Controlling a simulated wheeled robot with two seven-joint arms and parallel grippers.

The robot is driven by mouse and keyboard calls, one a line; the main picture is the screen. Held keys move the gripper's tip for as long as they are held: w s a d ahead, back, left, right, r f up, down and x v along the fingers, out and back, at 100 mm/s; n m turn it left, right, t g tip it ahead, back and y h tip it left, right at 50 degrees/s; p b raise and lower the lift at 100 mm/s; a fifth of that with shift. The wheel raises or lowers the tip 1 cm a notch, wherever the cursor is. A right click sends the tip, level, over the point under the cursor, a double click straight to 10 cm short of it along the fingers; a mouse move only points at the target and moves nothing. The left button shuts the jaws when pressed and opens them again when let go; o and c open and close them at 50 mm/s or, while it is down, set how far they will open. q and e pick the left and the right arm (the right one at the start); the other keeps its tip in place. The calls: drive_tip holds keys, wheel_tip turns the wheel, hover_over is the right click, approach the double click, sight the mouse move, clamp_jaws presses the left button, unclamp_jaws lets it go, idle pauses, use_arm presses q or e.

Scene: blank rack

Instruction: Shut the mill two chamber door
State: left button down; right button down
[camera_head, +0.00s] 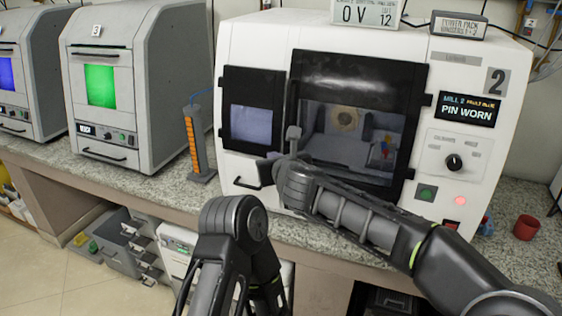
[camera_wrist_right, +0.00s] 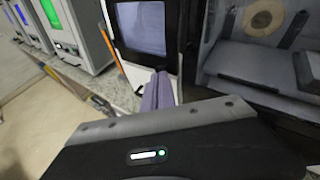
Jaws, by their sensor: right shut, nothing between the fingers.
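Mill two (camera_head: 470,60) is the white machine marked 2, on the counter in the head view. Its chamber door (camera_head: 356,80) has a thick black frame around a large window area, through which the chamber inside (camera_head: 345,120) shows. I cannot tell from these frames how far the door stands open. An upright grey handle (camera_head: 293,133) is at its left side. My right gripper (camera_head: 268,168) is shut and empty, low in front of the machine, just left of and below that handle. Its closed fingers (camera_wrist_right: 157,92) show in the wrist view. My left gripper is not clearly visible; only arm parts show.
A smaller black-framed window (camera_head: 250,110) is left of the chamber. Mill two's display (camera_head: 467,108) reads PIN WORN. An orange column (camera_head: 194,145) stands on the counter to the left, beside a grey machine (camera_head: 140,90). A red cup (camera_head: 526,227) is at right.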

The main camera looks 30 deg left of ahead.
use_arm(q)
drive_tip(key=shift+w+f+b, duration=0.2)
drive_tip(key=shift+f+b, duration=0.55)
drive_tip(key=shift+f, duration=0.3)
use_arm(e)
drive_tip(key=s+r, duration=0.2)
drive_tip(key=s, duration=0.4)
drive_tip(key=shift+s+d+r, duration=0.2)
drive_tip(key=shift+s+d, duration=0.2)
